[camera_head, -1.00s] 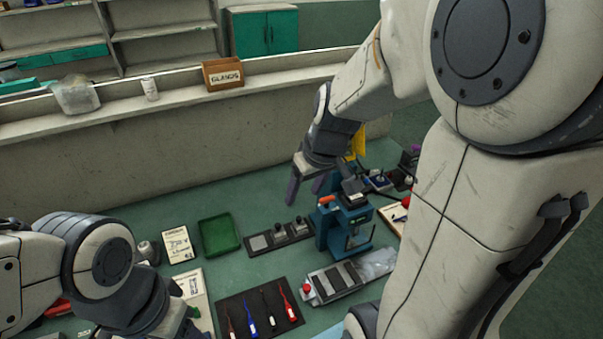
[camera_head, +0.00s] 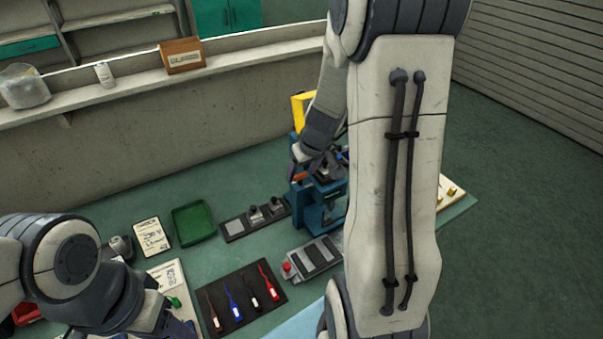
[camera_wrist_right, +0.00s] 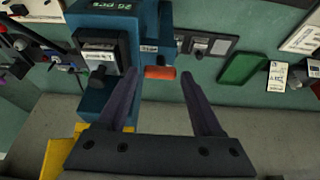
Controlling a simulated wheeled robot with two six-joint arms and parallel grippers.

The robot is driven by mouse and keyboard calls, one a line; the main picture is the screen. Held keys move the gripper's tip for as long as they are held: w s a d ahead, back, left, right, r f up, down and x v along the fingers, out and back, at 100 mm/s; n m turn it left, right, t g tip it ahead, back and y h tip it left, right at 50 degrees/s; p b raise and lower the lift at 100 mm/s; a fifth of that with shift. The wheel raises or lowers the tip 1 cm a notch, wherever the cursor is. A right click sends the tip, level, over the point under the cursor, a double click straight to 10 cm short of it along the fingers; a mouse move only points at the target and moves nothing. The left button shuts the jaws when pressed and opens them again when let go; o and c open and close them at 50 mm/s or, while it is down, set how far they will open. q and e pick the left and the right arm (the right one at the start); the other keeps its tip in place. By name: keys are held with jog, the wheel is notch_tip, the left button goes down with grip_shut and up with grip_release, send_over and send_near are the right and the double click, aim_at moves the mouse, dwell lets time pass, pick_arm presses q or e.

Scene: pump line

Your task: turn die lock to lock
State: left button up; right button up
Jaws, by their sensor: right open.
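The blue press (camera_head: 318,212) stands on the green bench, partly hidden by my right arm. In the right wrist view the blue press (camera_wrist_right: 97,95) shows from above, with a short orange handle (camera_wrist_right: 160,73) sticking out beside a small labelled plate. I take this handle to be the die lock, but its lock marking is not readable. My right gripper (camera_wrist_right: 158,76) is open, its two dark fingers on either side of the handle with gaps; height above it is unclear. It also shows over the press in the head view (camera_head: 318,167). My left gripper is low at left, its jaws unclear.
A yellow part (camera_head: 303,108) stands behind the press. A grey fixture (camera_head: 313,258) with a red knob sits in front. A green tray (camera_head: 193,224), a dark block strip (camera_head: 255,218) and a black mat (camera_head: 243,318) with several coloured tools lie left. A wall ledge runs behind.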

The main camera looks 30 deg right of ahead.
jog(key=shift+w+f, duration=0.1)
jog(key=shift+f, duration=0.15)
